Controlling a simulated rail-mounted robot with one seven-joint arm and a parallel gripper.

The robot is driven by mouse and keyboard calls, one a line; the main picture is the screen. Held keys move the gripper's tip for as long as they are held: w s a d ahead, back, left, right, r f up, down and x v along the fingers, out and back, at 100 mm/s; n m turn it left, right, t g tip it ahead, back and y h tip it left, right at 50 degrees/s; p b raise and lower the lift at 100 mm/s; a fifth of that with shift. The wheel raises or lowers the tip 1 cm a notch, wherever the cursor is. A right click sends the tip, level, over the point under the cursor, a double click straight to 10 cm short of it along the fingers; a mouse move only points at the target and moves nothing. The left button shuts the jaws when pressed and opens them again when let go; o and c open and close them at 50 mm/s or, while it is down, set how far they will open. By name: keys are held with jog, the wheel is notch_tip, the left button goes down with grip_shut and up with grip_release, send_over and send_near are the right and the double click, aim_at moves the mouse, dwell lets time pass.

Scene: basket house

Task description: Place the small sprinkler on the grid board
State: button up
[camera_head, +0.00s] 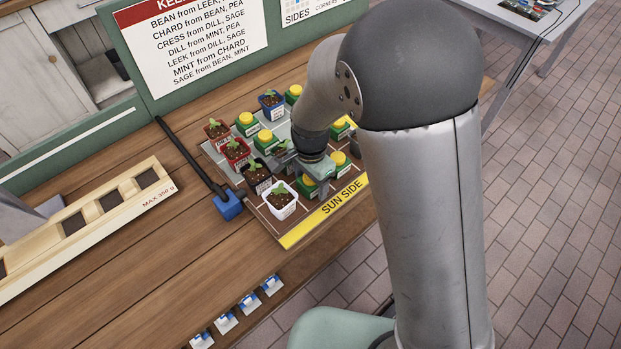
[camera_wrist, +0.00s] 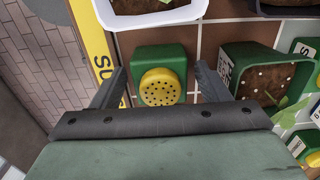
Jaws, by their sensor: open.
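The grid board (camera_head: 276,226) lies on the wooden bench with a yellow SUN SIDE strip along its right edge. Several green sprinklers with round yellow tops stand on it. One sprinkler (camera_head: 307,184) is just below my gripper (camera_head: 311,171). In the wrist view, a sprinkler (camera_wrist: 160,84) with a dotted yellow top stands on a board cell beside the yellow strip. My gripper's fingers (camera_wrist: 162,86) are open, one on each side of it, with gaps visible. I cannot tell the sprinklers' sizes apart for certain.
A white pot (camera_head: 283,206) stands near the gripper, with black, red and blue seedling pots on the board. A green pot (camera_wrist: 250,72) is right of the fingers.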

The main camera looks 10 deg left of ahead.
notch_tip(320, 180, up, 12)
jog(key=s+d+r+n, duration=0.2)
jog(key=d, duration=0.5)
jog(key=s+d+r+n, duration=0.1)
jog(key=s+d, duration=0.1)
jog(key=d, duration=0.4)
jog(key=s+d+f+n, duration=0.1)
jog(key=s+d+n, duration=0.3)
jog(key=s+d, duration=0.7)
jog(key=shift+d+n, duration=0.2)
jog(key=shift+n, duration=0.2)
dwell(0.8)
